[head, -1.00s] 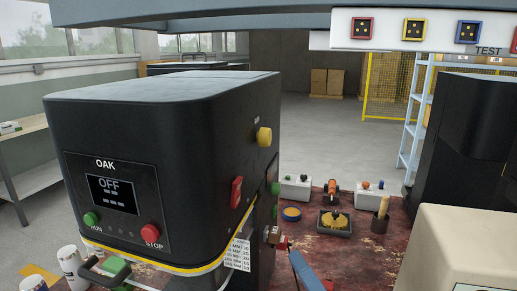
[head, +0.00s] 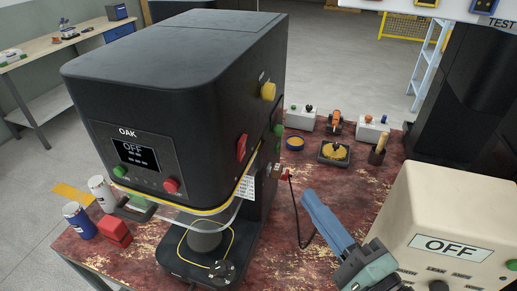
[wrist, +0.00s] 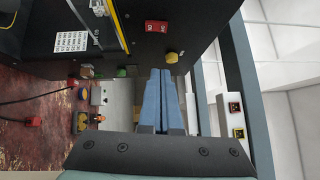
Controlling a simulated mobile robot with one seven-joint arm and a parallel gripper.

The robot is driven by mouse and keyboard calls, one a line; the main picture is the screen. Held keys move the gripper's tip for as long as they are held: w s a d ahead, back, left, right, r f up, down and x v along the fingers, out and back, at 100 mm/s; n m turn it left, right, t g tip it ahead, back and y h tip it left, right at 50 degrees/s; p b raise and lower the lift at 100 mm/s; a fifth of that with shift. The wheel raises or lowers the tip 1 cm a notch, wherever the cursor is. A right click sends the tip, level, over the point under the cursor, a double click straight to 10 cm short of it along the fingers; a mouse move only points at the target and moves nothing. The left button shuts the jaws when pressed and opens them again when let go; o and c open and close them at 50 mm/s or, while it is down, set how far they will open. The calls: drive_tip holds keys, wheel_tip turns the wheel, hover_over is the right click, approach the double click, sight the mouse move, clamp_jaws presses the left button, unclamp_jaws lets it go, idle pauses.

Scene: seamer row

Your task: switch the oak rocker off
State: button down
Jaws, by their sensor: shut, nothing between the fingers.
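The black OAK machine (head: 190,90) stands at the left of the table, and its front display (head: 135,152) reads OFF. A red rocker (head: 242,147) sits on its right side, below a yellow knob (head: 268,91). In the wrist view, the red rocker (wrist: 157,26) has small white marks that I cannot read, and the yellow knob (wrist: 172,57) is nearer my fingertips. I cannot tell which way the rocker is tipped. My gripper (head: 312,198) has blue fingers, shut and empty, to the right of the machine and apart from the rocker. The fingers also show in the wrist view (wrist: 161,75).
A beige machine (head: 450,220) with an OFF display stands at the right front. Control boxes (head: 300,118), a tray (head: 334,153) and a brush pot (head: 378,153) stand at the back. A dark cable (head: 298,215) lies beside the OAK machine. Cans (head: 80,220) stand front left.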

sight(243, 148)
drive_tip(key=shift+w, duration=0.1)
drive_tip(key=shift+s+a+p+x, duration=0.2)
drive_tip(key=shift+a+p+x, duration=0.45)
drive_tip(key=shift+x, duration=1.45)
drive_tip(key=shift+s+a+p+x, duration=0.25)
drive_tip(key=shift+p+x, duration=0.8)
drive_tip(key=shift+x, duration=1.1)
drive_tip(key=shift+s+a+p+x, duration=0.3)
drive_tip(key=shift+p+x, duration=0.55)
drive_tip(key=shift+x, duration=1.25)
drive_tip(key=shift+w+a+r, duration=0.1)
drive_tip(key=shift+r, duration=0.1)
